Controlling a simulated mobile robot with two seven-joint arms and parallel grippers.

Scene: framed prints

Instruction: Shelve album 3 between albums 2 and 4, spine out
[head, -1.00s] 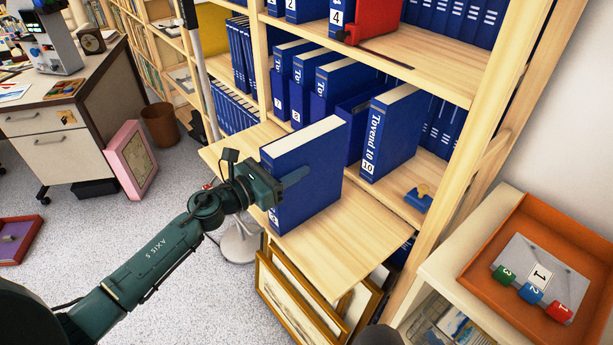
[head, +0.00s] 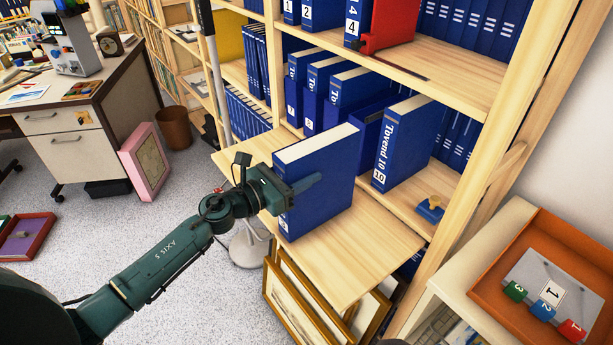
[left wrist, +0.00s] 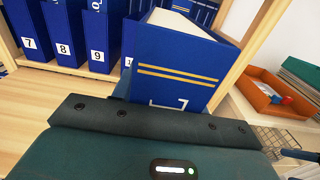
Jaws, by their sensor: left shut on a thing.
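A thick blue album (head: 318,180), which I take to be album 3, stands upright on or just above the pull-out board. Its label, low on the spine, is too small to read surely. My left gripper (head: 298,186) is shut on it. The left wrist view shows the album (left wrist: 185,75) with gold bands, just beyond the gripper. On the upper shelf, album 2 (head: 309,12) stands beside album 1 (head: 290,10). Album 4 (head: 353,28) stands to their right, with an open gap between 2 and 4. My right gripper is not in view.
A red bookend (head: 388,28) stands against album 4. Below are several albums, including album 10 (head: 403,140), and a blue stamp-like object (head: 430,210). The pull-out board (head: 365,255) juts forward above gilt frames (head: 292,305). An orange tray (head: 490,290) sits at right.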

